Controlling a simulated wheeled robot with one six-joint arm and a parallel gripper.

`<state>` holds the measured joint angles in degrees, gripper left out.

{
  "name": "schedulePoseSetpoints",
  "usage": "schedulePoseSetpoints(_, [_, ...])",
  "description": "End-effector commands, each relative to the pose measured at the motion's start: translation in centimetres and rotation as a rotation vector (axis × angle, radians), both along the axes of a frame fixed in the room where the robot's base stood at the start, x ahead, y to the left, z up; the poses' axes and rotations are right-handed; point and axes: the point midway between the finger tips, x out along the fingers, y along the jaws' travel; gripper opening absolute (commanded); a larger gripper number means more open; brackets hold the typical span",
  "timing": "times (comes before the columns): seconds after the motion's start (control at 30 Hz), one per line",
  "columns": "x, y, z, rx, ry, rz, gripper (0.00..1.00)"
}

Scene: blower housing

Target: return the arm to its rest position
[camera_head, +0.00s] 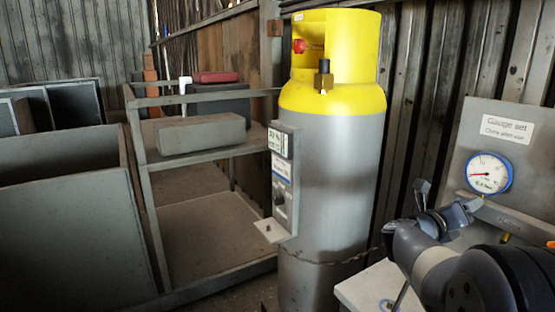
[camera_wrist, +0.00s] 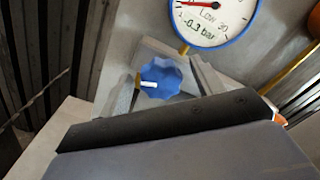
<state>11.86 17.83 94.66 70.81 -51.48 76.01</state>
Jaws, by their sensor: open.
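My arm (camera_head: 440,262) reaches in from the lower right of the head view. My gripper (camera_head: 445,200) is open at its end, just left of and below the blue-rimmed gauge (camera_head: 489,172). In the wrist view the fingers of my gripper (camera_wrist: 168,82) show beyond the dark gripper body. A blue knob (camera_wrist: 162,78) with a white pointer appears between them; I cannot tell whether they touch it. The knob is hidden in the head view.
The grey panel (camera_head: 524,120) labelled "Gauge set" stands behind my gripper, above a pale bench top (camera_head: 362,288). A tall grey cylinder with a yellow top (camera_head: 335,150) stands left of my arm. A shelf rack (camera_head: 205,215) and grey metal boxes (camera_head: 70,220) fill the left.

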Motion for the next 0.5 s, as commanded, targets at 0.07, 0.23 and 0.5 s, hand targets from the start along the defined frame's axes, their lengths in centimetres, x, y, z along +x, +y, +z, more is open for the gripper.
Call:
schedulePoseSetpoints(0.07, [-0.02, -0.01, -0.09, 0.037, -0.064, -0.001, 0.63])
schedulePoseSetpoints(0.23, [-0.04, -0.02, 0.00, 0.116, -0.200, 0.000, 0.63])
schedulePoseSetpoints(0.5, [-0.06, -0.04, 0.08, 0.235, -0.401, 0.000, 0.63])
